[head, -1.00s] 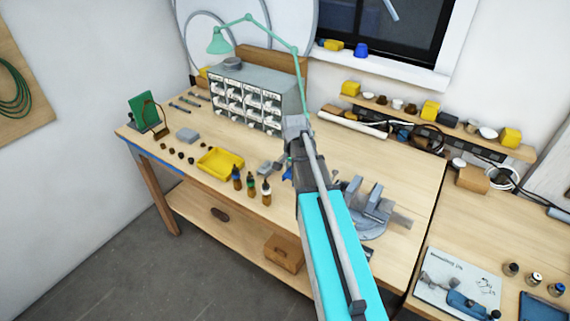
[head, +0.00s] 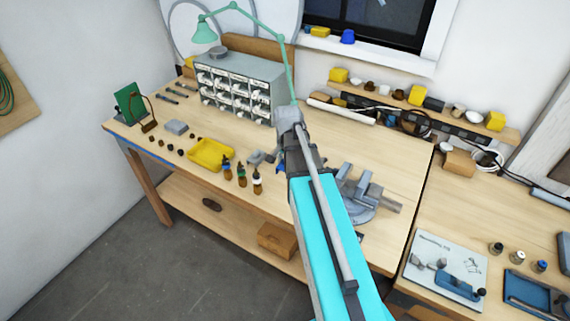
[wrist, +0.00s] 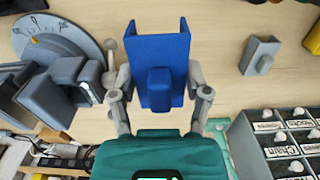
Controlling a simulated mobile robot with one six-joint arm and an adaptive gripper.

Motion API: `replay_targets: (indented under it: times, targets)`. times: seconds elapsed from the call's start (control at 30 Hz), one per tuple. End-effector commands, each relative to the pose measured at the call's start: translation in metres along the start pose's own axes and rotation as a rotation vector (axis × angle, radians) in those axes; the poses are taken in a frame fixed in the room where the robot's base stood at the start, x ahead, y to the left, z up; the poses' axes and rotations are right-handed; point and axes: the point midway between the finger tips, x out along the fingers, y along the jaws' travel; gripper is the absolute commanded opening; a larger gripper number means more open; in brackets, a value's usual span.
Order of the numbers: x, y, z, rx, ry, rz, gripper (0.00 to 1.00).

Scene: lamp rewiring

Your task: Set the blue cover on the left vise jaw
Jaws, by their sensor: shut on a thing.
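The blue cover (wrist: 158,52) is a U-shaped channel with a block on it, held between the two fingers of my gripper (wrist: 160,88). It shows over the bench in the wrist view. In the head view only a bit of the blue cover (head: 281,168) shows, beside my arm, which hides most of the gripper. The grey vise (head: 365,192) stands to the right of my gripper there, its jaws apart and no blue on them. In the wrist view the vise (wrist: 50,92) is at the left, with its round base behind. The cover is apart from the jaws.
A grey U-shaped piece (wrist: 260,56) lies on the bench. The drawer cabinet (head: 238,88), yellow tray (head: 209,155) and several small bottles (head: 242,176) stand left of my arm. A side table (head: 500,235) holds a printed sheet.

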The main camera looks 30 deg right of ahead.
Motion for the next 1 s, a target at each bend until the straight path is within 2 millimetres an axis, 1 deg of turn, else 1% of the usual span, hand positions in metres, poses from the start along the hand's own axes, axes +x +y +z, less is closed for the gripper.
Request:
replay_targets:
  times: [0.13,0.23,0.5,0.63,0.8,1.0]
  targets:
    - [0.004,0.000,0.000,0.000,0.000,0.000,0.11]
    - [0.011,0.000,0.000,0.000,0.000,0.000,0.11]
    - [0.042,0.000,0.000,0.000,0.000,0.000,0.11]
    - [0.053,0.000,0.000,0.000,0.000,0.000,0.11]
    - [0.059,0.000,0.000,0.000,0.000,0.000,0.11]
    - [0.058,0.000,0.000,0.000,0.000,0.000,0.11]
